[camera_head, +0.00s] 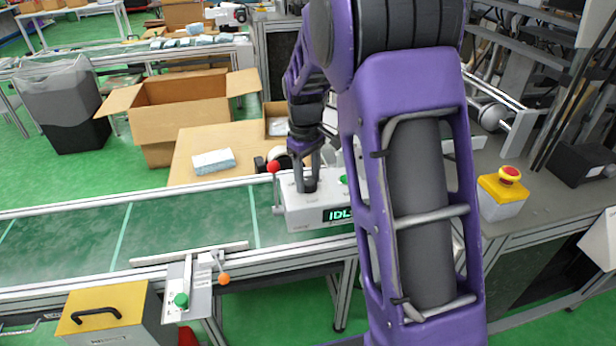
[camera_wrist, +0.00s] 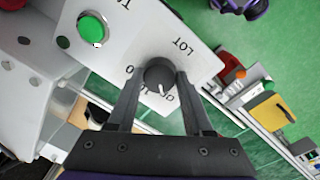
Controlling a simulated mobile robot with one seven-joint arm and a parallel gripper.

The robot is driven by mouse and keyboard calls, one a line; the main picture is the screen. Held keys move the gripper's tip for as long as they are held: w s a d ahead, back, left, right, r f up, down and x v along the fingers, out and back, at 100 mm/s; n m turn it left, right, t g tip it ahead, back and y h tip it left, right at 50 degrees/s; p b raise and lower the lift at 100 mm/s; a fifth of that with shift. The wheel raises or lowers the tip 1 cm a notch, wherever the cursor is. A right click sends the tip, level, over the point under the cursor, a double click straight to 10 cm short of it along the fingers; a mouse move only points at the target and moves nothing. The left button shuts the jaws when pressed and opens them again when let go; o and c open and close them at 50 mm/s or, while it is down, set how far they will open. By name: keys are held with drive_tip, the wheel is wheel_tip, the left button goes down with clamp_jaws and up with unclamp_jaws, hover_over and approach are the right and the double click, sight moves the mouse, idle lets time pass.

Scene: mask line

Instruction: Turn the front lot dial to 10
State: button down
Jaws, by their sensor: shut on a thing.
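The front lot dial is a round dark knob (camera_wrist: 159,72) on a white panel marked "LOT" in the wrist view. Its white pointer line points down in that view, beside a partly hidden number that I cannot read surely. A "0" shows to its left. My gripper (camera_wrist: 160,85) has one finger on each side of the dial and is shut on it. In the head view my gripper (camera_head: 306,172) reaches down onto the top of the white box (camera_head: 300,212), whose green display starts with "IDL". My arm hides the display's right end.
A green button (camera_wrist: 92,28) sits near the dial. A red-ball lever (camera_head: 274,168) stands at the box's left. The conveyor (camera_head: 180,225) runs below. A yellow box with a red stop button (camera_head: 508,175) is at right. An open carton (camera_head: 180,105) stands behind.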

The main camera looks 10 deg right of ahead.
drive_tip(key=shift+r+m+p, duration=0.1)
drive_tip(key=shift+m+p, duration=0.2)
drive_tip(key=shift+m, duration=0.2)
drive_tip(key=m+p, duration=0.2)
drive_tip(key=m, duration=0.1)
drive_tip(key=shift+m, duration=0.4)
drive_tip(key=m+p, duration=0.2)
drive_tip(key=m, duration=0.2)
drive_tip(key=shift+w+m+g, duration=0.1)
drive_tip(key=shift+m+g, duration=0.2)
drive_tip(key=shift+m, duration=0.1)
drive_tip(key=shift+c, duration=1.5)
unclamp_jaws()
wheel_tip(320, 180, up, 17)
drive_tip(key=p, duration=0.2)
drive_tip(key=shift+a+r, duration=0.15)
drive_tip(key=shift+a, duration=0.25)
